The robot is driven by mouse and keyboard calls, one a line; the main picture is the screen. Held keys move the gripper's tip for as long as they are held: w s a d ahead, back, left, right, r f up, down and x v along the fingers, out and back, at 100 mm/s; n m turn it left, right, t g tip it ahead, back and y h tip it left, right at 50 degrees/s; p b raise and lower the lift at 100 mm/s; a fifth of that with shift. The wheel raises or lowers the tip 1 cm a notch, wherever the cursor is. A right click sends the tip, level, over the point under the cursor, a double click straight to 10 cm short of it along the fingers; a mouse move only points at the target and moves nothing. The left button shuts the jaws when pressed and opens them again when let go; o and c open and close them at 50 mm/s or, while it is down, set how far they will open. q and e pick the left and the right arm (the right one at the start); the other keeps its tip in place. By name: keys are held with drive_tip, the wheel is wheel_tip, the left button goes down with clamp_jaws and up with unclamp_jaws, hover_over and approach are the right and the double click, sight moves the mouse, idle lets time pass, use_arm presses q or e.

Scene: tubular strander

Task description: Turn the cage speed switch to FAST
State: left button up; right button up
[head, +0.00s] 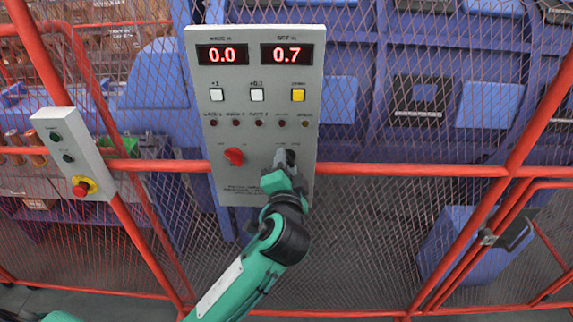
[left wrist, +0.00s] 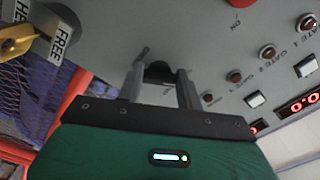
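The grey control panel (head: 213,185) hangs on the red rail of the mesh fence. A dark rotary knob (head: 290,157) sits at its lower right, partly covered by my left gripper (head: 283,158). In the left wrist view the black knob (left wrist: 160,72) shows between and just beyond the two fingertips of my left gripper (left wrist: 160,85). The fingers are apart, one on each side of it; contact cannot be told. The labels around this knob are too small or hidden to read, so its setting cannot be told. My right gripper is not in view.
A red knob (head: 233,156) sits left on the panel, below lamps, buttons and displays (head: 222,54) reading 0.0 and 0.7. A yellow key switch (left wrist: 15,42) by a FREE label shows in the wrist view. A box with a red stop button (head: 82,187) stands left.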

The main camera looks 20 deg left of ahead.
use_arm(q)
drive_tip(key=shift+c, duration=0.9)
drive_tip(key=shift+r+m+p, duration=0.15)
drive_tip(key=shift+m+p, duration=0.45)
drive_tip(key=shift+p, duration=0.3)
drive_tip(key=m+p, duration=1)
drive_tip(key=p, duration=0.1)
drive_tip(key=shift+r, duration=0.1)
drive_tip(key=shift+m+p, duration=0.35)
drive_tip(key=shift+m, duration=0.05)
drive_tip(key=o, duration=1)
